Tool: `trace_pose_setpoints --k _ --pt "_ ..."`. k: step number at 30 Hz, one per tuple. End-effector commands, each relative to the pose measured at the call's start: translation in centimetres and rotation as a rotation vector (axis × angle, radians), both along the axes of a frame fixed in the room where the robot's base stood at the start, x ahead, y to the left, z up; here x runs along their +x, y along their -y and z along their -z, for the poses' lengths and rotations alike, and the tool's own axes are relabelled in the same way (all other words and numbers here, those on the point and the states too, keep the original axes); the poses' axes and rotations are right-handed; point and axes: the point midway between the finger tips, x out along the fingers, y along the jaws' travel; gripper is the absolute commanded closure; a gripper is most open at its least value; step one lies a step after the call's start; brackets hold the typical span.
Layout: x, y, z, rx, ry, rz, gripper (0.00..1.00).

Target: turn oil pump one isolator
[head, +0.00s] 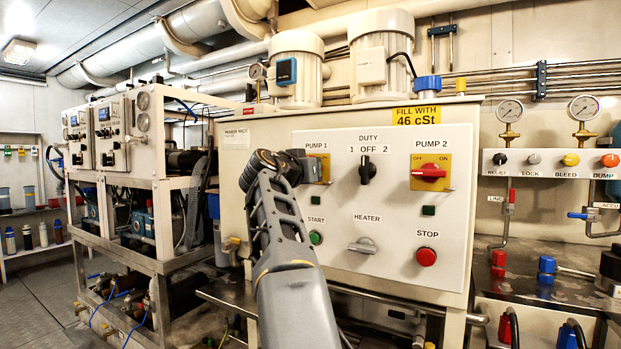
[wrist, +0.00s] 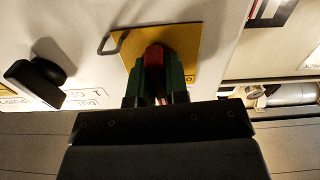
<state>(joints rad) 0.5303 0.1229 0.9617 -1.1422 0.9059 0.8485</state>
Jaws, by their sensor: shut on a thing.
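The pump 1 isolator is a red handle (wrist: 155,55) on a yellow plate (wrist: 190,42), seen in the wrist view. My gripper (wrist: 158,75) is shut on the red handle, with a green-faced finger on each side of it. In the head view my gripper (head: 305,166) covers most of the isolator under the PUMP 1 label. Only the right part of its yellow plate (head: 325,170) shows there. The handle itself is hidden in that view, and its angle is hard to tell.
Right of it on the white panel (head: 300,141) are the black DUTY knob (head: 367,171) and the pump 2 isolator (head: 430,172). Below are the green START button (head: 316,237), grey HEATER knob (head: 363,245) and red STOP button (head: 426,257). A metal hasp (wrist: 112,42) stands by the plate.

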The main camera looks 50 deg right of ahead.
Motion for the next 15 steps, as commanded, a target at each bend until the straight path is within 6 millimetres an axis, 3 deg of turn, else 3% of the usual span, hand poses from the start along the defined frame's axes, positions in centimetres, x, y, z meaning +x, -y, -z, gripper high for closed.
trace_pose_setpoints --k 15 --pt "-0.09 -0.01 -0.18 0.021 0.102 0.001 1.00"
